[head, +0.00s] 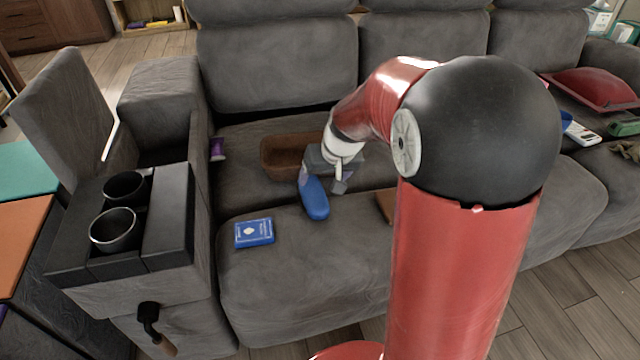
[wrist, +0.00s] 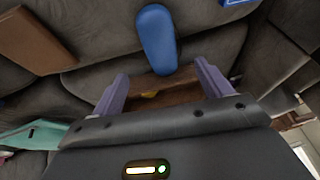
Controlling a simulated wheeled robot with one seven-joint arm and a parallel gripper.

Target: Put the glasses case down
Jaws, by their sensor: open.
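The blue glasses case (head: 316,203) is a rounded oblong that appears to lie on the grey sofa seat, in front of the brown tray. In the wrist view, the case (wrist: 156,38) lies mostly beyond my fingertips, with its near end close to the gap between them. My gripper (head: 322,186) is open, with its fingers apart and neither visibly pressing on the case. In the head view my gripper hides the case's far end. I cannot tell the exact height between the fingers and the case.
The brown tray (head: 284,154) stands behind the case. A blue card box (head: 254,232) lies to its front left. A brown flat object (head: 386,205) is partly hidden by my arm. The armrest console with cup holders (head: 168,230) borders the left.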

